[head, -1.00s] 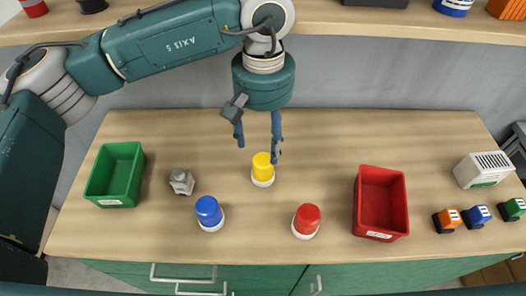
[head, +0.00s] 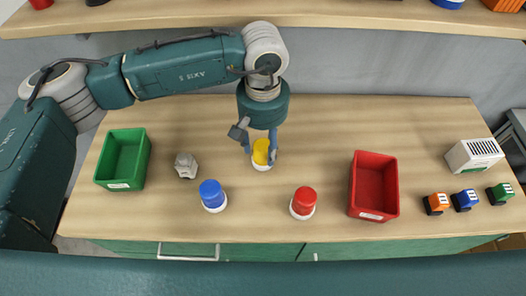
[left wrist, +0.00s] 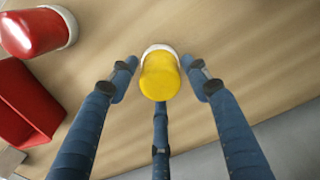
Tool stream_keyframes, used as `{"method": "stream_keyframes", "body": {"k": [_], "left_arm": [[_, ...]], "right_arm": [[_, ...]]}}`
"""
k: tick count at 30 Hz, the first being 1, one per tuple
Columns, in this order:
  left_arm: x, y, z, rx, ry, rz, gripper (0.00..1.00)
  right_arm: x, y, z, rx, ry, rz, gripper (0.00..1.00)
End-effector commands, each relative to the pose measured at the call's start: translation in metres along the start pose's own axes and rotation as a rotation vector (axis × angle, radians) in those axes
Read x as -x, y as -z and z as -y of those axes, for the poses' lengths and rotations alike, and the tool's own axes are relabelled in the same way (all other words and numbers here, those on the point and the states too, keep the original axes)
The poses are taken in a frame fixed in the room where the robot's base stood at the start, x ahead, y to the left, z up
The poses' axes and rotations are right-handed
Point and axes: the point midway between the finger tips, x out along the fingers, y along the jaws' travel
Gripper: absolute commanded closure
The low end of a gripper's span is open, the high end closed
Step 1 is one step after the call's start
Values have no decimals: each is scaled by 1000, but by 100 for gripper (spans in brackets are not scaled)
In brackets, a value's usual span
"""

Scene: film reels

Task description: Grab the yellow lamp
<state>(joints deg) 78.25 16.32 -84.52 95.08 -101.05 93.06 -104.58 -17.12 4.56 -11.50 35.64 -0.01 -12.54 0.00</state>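The yellow lamp (head: 261,152), a yellow dome on a white base, stands upright on the table behind the blue and red lamps. My left gripper (head: 260,150) is lowered around it from above, fingers on both sides. In the left wrist view the yellow lamp (left wrist: 160,76) sits between the open fingers (left wrist: 161,82), with gaps visible beside it. The fingers do not appear closed on it. The white base is partly hidden by the dome in the wrist view. My right gripper is not in view.
A blue lamp (head: 212,195) and a red lamp (head: 303,202) stand in front. A green bin (head: 109,162) and a grey nut-like part (head: 186,166) are left; a red bin (head: 356,190) is right. Small coloured blocks and a white box (head: 474,155) stand farther right. A shelf (head: 340,18) runs behind.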

Motion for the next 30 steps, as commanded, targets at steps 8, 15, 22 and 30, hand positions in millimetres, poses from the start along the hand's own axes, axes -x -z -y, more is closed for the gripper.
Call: {"method": "stream_keyframes", "body": {"k": [8, 15, 22, 30], "left_arm": [[0, 0, 0, 0, 0, 0, 90], [3, 1, 0, 0, -1, -2, 90], [23, 2, -1, 1, -1, -5, 90], [30, -46, -3, -8, -1, -2, 90]], "right_arm": [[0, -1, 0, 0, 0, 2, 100], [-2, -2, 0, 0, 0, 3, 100], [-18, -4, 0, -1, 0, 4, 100], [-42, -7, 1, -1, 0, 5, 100]]}}
